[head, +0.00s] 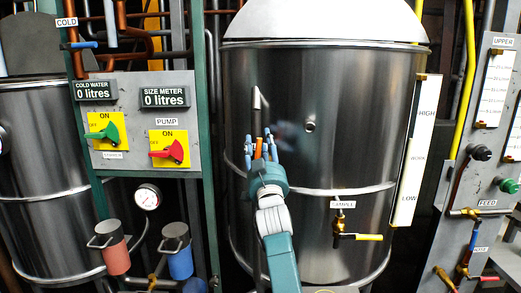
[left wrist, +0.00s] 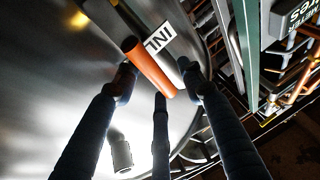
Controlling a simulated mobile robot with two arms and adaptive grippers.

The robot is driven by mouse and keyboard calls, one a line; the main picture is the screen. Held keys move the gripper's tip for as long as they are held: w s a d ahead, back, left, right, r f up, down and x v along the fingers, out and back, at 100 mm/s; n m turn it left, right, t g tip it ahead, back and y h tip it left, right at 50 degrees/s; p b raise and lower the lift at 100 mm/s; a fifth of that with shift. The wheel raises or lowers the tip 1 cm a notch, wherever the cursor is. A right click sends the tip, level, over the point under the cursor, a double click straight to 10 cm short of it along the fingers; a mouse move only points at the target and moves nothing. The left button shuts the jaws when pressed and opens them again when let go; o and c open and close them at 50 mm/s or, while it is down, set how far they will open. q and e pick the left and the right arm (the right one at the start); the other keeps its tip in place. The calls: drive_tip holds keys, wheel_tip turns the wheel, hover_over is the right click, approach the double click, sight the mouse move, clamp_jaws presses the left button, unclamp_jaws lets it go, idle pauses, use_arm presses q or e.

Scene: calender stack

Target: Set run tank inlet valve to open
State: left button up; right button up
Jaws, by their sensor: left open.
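The inlet valve's orange handle (left wrist: 150,65) shows in the left wrist view, beside a white label (left wrist: 160,38) reading "INL", the rest hidden. In the head view only a small bit of the orange handle (head: 259,144) shows between my fingers, in front of the large steel tank (head: 350,110). My left gripper (head: 261,145) is open, its fingers spread around the handle's near end. In the left wrist view the left gripper (left wrist: 158,82) has fingertips on both sides of the handle; I cannot tell whether any touches it. My right gripper is not in view.
A grey panel (head: 128,157) with a green and a red switch stands left of the tank. A yellow-handled valve (head: 358,237) sits low on the tank's front. A panel with gauges and knobs (head: 485,180) stands at right. A short metal stub (left wrist: 121,155) shows near my fingers.

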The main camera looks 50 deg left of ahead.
use_arm(q)
wheel_tip(320, 180, up, 8)
drive_tip(key=shift+r, duration=0.15)
